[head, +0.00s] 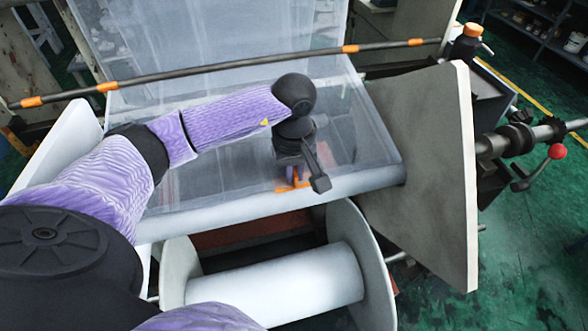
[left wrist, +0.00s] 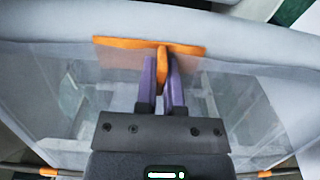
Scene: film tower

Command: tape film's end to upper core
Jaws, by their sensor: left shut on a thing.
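The film (head: 220,65) is a clear sheet that comes down from the back and lies toward a pale roller, seemingly the upper core (head: 230,213). In the left wrist view the roller (left wrist: 200,22) crosses the top, with the film (left wrist: 60,100) below it. My left gripper (head: 293,177) points down over the film near the roller. Its purple fingers (left wrist: 163,80) are shut on the upright fin of an orange T-shaped piece (left wrist: 130,43), whose flat bar lies along the film's edge by the roller. I cannot tell whether it touches. My right gripper is not in view.
A lower white core (head: 290,285) sits between round flanges below. A large grey side plate (head: 440,170) stands at the right. A bar with orange clips (head: 230,67) crosses behind my arm. A lever with a red knob (head: 557,151) juts out at far right.

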